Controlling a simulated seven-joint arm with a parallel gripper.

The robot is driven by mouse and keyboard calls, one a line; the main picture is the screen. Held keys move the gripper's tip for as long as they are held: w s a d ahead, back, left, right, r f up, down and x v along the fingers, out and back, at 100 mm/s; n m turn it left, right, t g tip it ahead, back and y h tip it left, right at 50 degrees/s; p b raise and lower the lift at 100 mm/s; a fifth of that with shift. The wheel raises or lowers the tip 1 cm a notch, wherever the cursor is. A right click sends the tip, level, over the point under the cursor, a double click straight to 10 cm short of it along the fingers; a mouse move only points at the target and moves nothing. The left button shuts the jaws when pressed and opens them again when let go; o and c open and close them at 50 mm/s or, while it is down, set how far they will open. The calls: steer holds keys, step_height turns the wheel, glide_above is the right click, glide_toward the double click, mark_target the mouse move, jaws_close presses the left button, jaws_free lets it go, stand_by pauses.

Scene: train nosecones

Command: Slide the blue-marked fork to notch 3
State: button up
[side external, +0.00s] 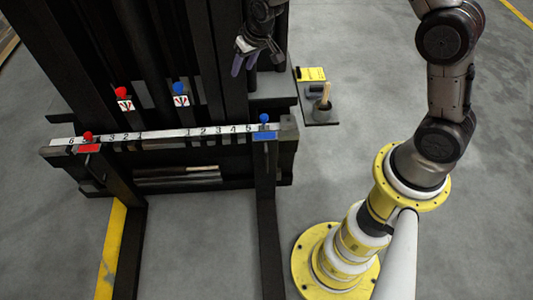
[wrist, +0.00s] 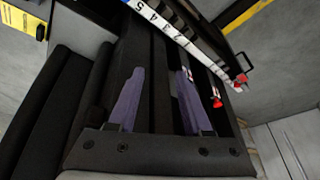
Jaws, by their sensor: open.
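The blue-marked fork (side external: 268,210) is the right-hand fork in the side view. Its blue plate (side external: 265,136) and blue ball knob (side external: 264,118) sit at the right end of the white numbered strip (side external: 215,131), just right of the 5. Notch 3 is marked on the strip's right half, left of the fork. My gripper (side external: 244,62) is above and behind the strip, up and left of the blue knob and apart from it. Its purple fingers are spread and empty in the wrist view (wrist: 159,75), over dark mast bars.
The red-marked fork (side external: 88,147) is at the strip's left, between the 6 and 3. Levers with a red ball (side external: 121,91) and a blue ball (side external: 179,88) stand behind the strip. A small tray (side external: 318,112) with a cup lies right of the carriage. Dark mast rails rise near my gripper.

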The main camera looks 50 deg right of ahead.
step_height(320, 180, down, 16)
steer(key=s+g, duration=0.2)
steer(key=g, duration=0.3)
glide_above(266, 156)
steer(key=f, duration=0.9)
steer(key=shift+w+d+f, duration=0.15)
steer(key=shift+d+f, duration=0.2)
steer(key=shift+f, duration=0.05)
step_height(266, 156, down, 13)
steer(key=shift+f, duration=0.1)
jaws_close()
steer(key=shift+a, duration=0.1)
steer(key=shift+w+t, duration=0.2)
steer(key=shift+t, duration=0.1)
